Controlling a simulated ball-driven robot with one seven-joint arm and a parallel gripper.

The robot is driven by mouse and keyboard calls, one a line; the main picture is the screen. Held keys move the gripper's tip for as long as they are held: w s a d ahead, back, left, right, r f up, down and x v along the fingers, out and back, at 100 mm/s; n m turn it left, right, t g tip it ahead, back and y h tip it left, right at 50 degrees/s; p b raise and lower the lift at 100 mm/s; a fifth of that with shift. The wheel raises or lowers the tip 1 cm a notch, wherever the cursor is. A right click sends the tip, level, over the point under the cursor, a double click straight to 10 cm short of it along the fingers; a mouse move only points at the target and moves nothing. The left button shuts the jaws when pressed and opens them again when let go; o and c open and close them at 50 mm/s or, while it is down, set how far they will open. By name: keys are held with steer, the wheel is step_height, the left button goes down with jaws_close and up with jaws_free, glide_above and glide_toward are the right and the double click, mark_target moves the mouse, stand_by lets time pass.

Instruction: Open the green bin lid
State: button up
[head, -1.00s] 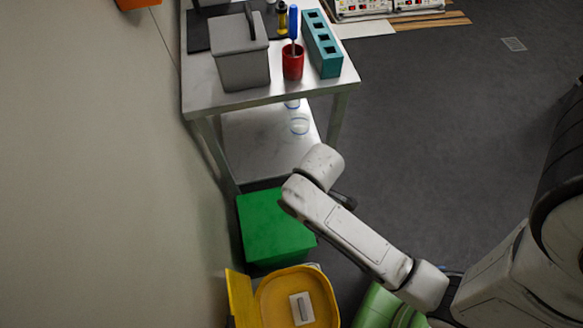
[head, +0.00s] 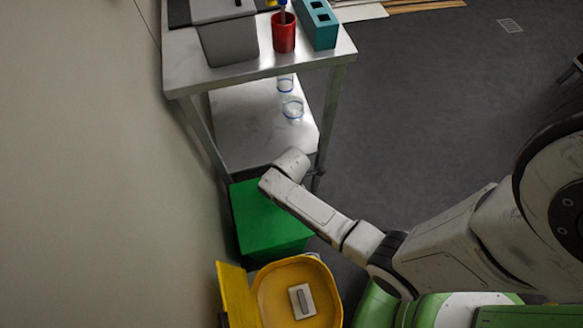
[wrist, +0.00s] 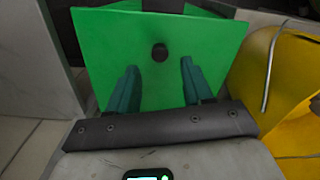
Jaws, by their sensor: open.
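The green bin (head: 262,222) stands on the floor by the left wall, with its flat green top showing in the head view. In the wrist view, a green panel, seemingly the bin's lid (wrist: 110,45), fills the middle and has a round black knob (wrist: 160,53). My gripper (wrist: 158,72) is open and empty. Its two teal fingers point at the green panel, one on each side below the knob; I cannot tell whether they touch it. In the head view my arm reaches over the bin's far right corner, and the gripper is hidden.
A yellow bin (head: 333,292) with its lid tipped open stands close in front of the green bin. A metal table (head: 255,70) rises behind, bearing a grey container (head: 228,40), a red cup (head: 284,36) and a teal block (head: 320,25). Open floor (head: 430,100) lies to the right.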

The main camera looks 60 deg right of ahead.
mark_target(275, 207)
step_height(275, 207, down, 5)
steer(key=shift+b, duration=0.55)
steer(key=shift+c, duration=0.5)
jaws_close()
